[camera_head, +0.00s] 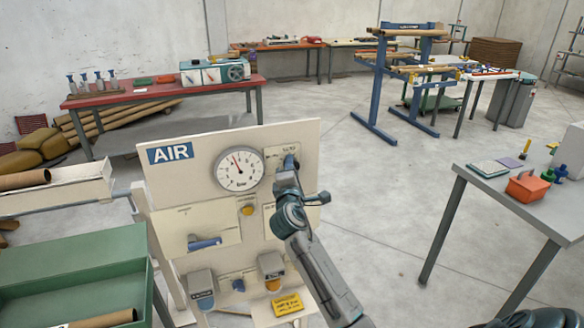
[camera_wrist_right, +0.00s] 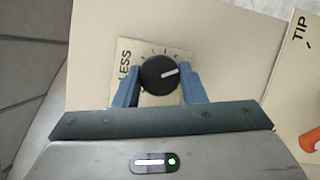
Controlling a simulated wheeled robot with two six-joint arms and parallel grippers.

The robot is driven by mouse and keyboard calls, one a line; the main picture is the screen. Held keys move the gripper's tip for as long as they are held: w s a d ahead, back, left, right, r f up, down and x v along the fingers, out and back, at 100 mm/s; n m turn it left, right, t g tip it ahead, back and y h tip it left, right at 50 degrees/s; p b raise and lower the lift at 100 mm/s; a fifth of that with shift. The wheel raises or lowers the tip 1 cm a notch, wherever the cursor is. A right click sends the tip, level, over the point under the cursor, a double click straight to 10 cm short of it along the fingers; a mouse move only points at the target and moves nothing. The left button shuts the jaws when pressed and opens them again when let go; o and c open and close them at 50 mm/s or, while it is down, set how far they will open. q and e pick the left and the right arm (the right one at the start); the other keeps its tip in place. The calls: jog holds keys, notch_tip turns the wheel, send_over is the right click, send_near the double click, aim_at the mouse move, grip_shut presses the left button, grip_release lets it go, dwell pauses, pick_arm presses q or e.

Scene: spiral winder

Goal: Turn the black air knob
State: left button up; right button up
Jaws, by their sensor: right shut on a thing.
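The black air knob (camera_wrist_right: 158,75) is round, with a white pointer line. It sits on a cream label plate (camera_wrist_right: 150,48) marked "LESS" on the air panel. The right gripper (camera_wrist_right: 158,88) has its two blue fingers on either side of the knob, shut on it. In the head view, the right gripper (camera_head: 289,165) reaches the upper right of the air panel (camera_head: 210,145) and hides most of the knob. The round pressure gauge (camera_head: 240,170) is left of it, its needle pointing up and slightly left. The left gripper is not in view.
Lower on the panel are a blue handle (camera_head: 205,243), a yellow button (camera_head: 247,210) and a yellow tag (camera_head: 287,304). A green tray (camera_head: 75,270) stands at left. A grey table (camera_head: 520,205) stands at right, with open floor between.

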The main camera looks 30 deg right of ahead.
jog(key=shift+r+m+g+y+p, duration=0.1)
jog(key=shift+m+g+y+p, duration=0.5)
jog(key=shift+m, duration=1.05)
jog(key=shift+r+m+g+y+p, duration=0.15)
jog(key=shift+m+g+p, duration=0.45)
jog(key=shift+m+p, duration=0.8)
jog(key=shift+f+m, duration=0.1)
jog(key=shift+m, duration=0.25)
jog(key=o, duration=1)
jog(key=shift+s+b, duration=0.1)
jog(key=shift+b, duration=0.2)
jog(key=b+v, duration=0.3)
jog(key=v, duration=0.7)
jog(key=shift+s, duration=0.25)
